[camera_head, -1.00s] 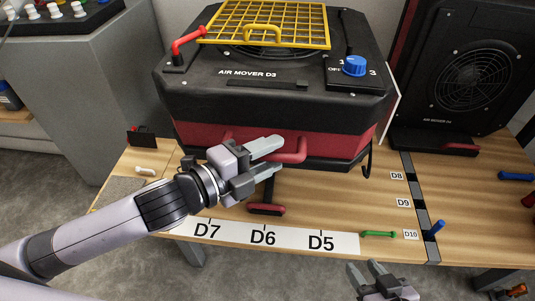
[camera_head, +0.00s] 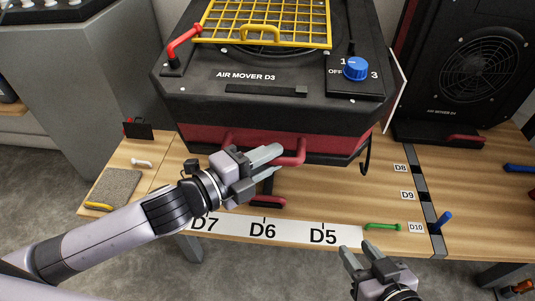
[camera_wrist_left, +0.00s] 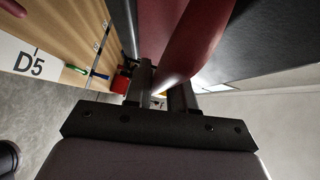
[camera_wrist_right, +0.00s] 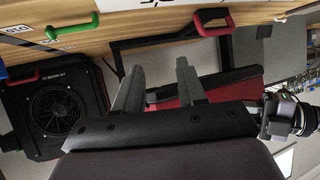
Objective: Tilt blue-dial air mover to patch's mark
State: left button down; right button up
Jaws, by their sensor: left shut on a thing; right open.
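The air mover D3 (camera_head: 245,110) is a large black and red box with a blue dial (camera_head: 355,68) on its top right and a yellow grille (camera_head: 270,20) on top. It stands on the wooden bench. My left gripper (camera_head: 268,168) is shut on the red front handle (camera_head: 296,152); the handle also shows between its fingers in the left wrist view (camera_wrist_left: 200,40). A white strip (camera_head: 285,230) along the bench front is marked D7, D6 and D5. My right gripper (camera_head: 358,250) is open and empty near the bench's front edge. The patch is not clearly identifiable.
A second air mover (camera_head: 470,75) stands at the right. A lower red handle (camera_head: 267,203), a green handle (camera_head: 382,226) and a blue peg (camera_head: 443,218) are near the front edge. A grey mat (camera_head: 115,187) lies at the left. D8, D9 and D10 labels mark the right side.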

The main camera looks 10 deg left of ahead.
pick_arm(q)
jog(key=shift+m+t+h, duration=0.5)
jog(key=shift+m+t, duration=0.2)
jog(key=shift+m, duration=0.1)
jog(key=w+f+b, duration=0.1)
jog(key=f+b, duration=0.2)
jog(key=w+f+b, duration=0.1)
jog(key=f+b, duration=0.2)
jog(key=f, duration=0.1)
jog(key=w+f+b, duration=0.2)
jog(key=f, duration=0.2)
jog(key=shift+w+f+b, duration=0.1)
jog(key=shift+f+b, duration=0.15)
jog(key=shift+b, duration=0.15)
jog(key=shift+w+f+b, duration=0.35)
jog(key=shift+w+f, duration=0.25)
jog(key=shift+f, duration=0.1)
pick_arm(e)
jog(key=shift+w+a+f+t+y, duration=0.35)
jog(key=shift+a+f+y, duration=0.25)
jog(key=shift+a, duration=0.2)
jog(key=shift+w+a+f+t+y, duration=0.25)
jog(key=shift+a+f+t+y, duration=0.25)
jog(key=shift+a+y, duration=0.25)
